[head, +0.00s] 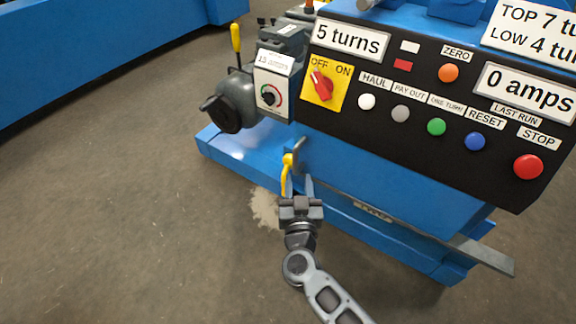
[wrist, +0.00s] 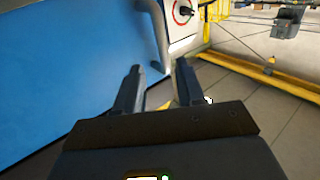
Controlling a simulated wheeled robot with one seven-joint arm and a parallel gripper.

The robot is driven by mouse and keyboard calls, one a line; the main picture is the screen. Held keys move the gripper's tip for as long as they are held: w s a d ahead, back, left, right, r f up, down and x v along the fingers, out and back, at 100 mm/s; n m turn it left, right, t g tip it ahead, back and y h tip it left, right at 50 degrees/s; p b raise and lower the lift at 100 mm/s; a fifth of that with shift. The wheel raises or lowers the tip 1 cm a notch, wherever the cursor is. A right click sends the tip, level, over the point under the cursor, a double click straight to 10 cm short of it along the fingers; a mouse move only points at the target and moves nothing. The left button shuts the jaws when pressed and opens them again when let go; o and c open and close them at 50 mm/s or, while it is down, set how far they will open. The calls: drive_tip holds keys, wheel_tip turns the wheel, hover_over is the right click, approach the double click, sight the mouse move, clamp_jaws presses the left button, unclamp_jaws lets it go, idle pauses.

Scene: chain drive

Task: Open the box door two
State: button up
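No part is clearly marked as box door two. A blue machine (head: 345,160) with a black control panel stands at the right in the head view. Its flat blue side panel (wrist: 70,70) fills the left of the wrist view, with a bar-like blue-grey handle (wrist: 161,35) at its right edge. My gripper (head: 299,186) is low in front of the machine, close to a small yellow lever (head: 287,163). In the wrist view my gripper (wrist: 160,78) has its two fingers apart with nothing visible between them. I cannot tell whether a finger touches the handle or lever.
A red rotary switch (head: 321,86) sits on a yellow plate, with coloured buttons to its right. A grey motor (head: 238,100) with a dial box (head: 272,92) stands left of the panel. A grey bar (head: 480,254) juts from the base. The floor at left is clear.

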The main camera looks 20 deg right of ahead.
sight(296, 162)
drive_tip(key=b+x, duration=0.3)
drive_tip(key=x, duration=0.5)
drive_tip(key=shift+w+a+f, duration=0.1)
drive_tip(key=shift+w+f, duration=0.05)
drive_tip(key=shift+w, duration=0.15)
clamp_jaws()
idle(0.3)
